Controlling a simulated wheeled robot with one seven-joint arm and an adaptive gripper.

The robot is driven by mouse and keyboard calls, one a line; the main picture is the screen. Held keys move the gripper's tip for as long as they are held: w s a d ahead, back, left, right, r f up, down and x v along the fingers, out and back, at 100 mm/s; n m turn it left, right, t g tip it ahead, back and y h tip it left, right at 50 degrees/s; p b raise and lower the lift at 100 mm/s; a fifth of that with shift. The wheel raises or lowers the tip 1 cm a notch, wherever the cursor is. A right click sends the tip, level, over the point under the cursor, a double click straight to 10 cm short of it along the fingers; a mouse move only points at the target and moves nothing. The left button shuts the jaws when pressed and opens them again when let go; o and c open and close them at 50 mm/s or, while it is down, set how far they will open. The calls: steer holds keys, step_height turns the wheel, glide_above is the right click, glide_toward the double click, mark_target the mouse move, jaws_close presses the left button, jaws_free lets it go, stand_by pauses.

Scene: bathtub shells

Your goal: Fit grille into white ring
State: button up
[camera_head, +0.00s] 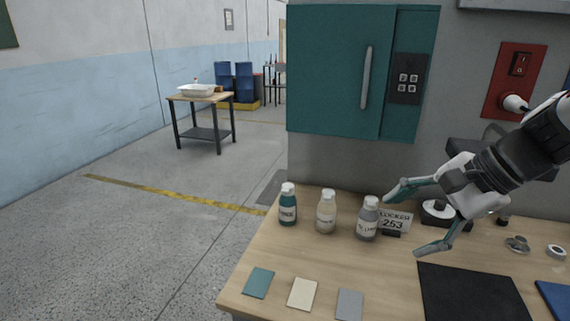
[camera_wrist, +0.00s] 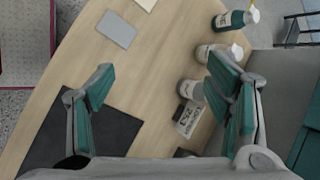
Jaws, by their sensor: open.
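My gripper (camera_head: 403,222) is open and empty above the wooden table, in front of the locker sign. In the wrist view its two teal-padded fingers (camera_wrist: 160,68) are spread wide with bare table between them. A small white ring (camera_head: 556,252) lies at the right of the table in the head view. A small round grey metal piece (camera_head: 517,244), which may be the grille, lies just left of it, apart from it. Its detail is too small to be sure. Neither shows in the wrist view.
Three bottles (camera_head: 326,212) stand left of my gripper, beside the locker sign (camera_head: 394,221). Three flat coloured cards lie in front of them. A black mat (camera_head: 472,292) lies front right. A black-and-white round object (camera_head: 437,211) sits behind my gripper. A teal cabinet (camera_head: 340,72) rises behind the table.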

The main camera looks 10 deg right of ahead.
steer(key=w+d+f+m+t+b, duration=0.1)
steer(key=w+d+f+m+t, duration=0.2)
steer(key=d+m, duration=0.6)
steer(key=m+t+h+b, duration=0.45)
steer(key=m+h, duration=0.35)
steer(key=m, duration=0.5)
glide_toward(524, 241)
steer(key=shift+t, duration=0.35)
steer(key=s, duration=0.1)
steer(key=s+a, duration=0.1)
steer(key=s+p, duration=0.1)
steer(key=shift+s+a+r, duration=0.3)
steer(key=shift+s+r, duration=0.05)
steer(key=shift+r, duration=0.05)
steer(key=shift+w+d+f+m, duration=0.15)
steer(key=shift+d+f+m, duration=0.05)
steer(key=shift+d+m, duration=0.1)
steer(key=x, duration=0.7)
steer(key=shift+w+f+b, duration=0.1)
steer(key=shift+w+b, duration=0.1)
steer(key=shift+b, duration=0.1)
steer(key=shift+d+x, duration=0.2)
steer(key=shift+x, duration=2.55)
steer(key=c, duration=1.6)
